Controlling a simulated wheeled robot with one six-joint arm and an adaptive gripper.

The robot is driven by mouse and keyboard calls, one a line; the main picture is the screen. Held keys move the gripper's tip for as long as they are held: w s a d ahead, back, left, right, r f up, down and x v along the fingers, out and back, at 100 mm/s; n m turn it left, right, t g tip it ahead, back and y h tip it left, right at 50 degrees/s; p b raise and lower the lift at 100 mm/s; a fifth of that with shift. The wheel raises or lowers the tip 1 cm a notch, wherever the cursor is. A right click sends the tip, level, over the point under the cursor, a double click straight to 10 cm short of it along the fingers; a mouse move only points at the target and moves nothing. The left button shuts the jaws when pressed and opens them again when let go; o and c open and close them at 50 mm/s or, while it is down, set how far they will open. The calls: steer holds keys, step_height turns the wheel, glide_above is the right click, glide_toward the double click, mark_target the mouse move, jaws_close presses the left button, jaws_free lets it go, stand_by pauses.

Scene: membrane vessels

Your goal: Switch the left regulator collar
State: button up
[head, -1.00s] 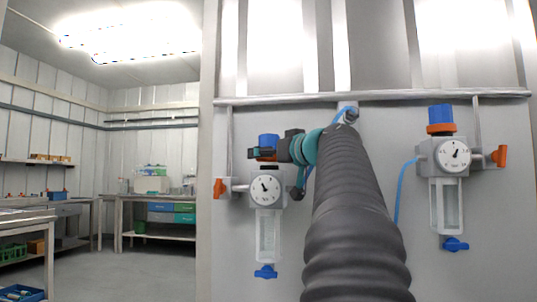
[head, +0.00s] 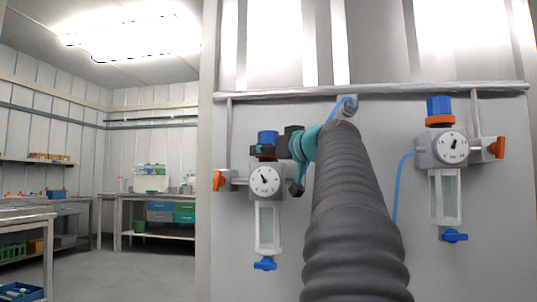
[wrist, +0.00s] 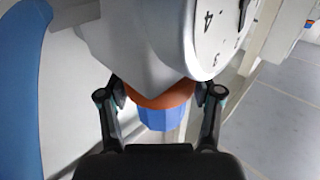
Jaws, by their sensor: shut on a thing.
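The left regulator (head: 265,181) hangs on the grey wall panel, with a round white gauge, a clear bowl (head: 268,228) below and a blue knob (head: 268,137) on top. Its orange collar (wrist: 160,97) shows in the wrist view, below the blue knob's grey body and next to the blue knob (wrist: 158,118), which appears upside down there. My gripper (head: 264,151) reaches in from the right at collar height. In the wrist view my gripper (wrist: 161,96) has one finger on each side of the collar and is shut on it. In the head view the fingers mostly hide the collar.
A second regulator (head: 450,147) with its orange collar (head: 440,120) in plain view hangs at the right. Orange side valves (head: 218,181) and blue tubing (head: 402,185) stick out near the regulators. Benches (head: 160,208) stand at the back left, with open floor before them.

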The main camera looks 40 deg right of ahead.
steer(key=shift+w+f, duration=0.1)
steer(key=shift+f, duration=0.2)
steer(key=o, duration=1.7)
steer(key=shift+r, duration=0.1)
steer(key=shift+s, duration=0.25)
steer(key=s, duration=1.1)
steer(key=shift+s+a, duration=0.3)
steer(key=shift+a, duration=0.15)
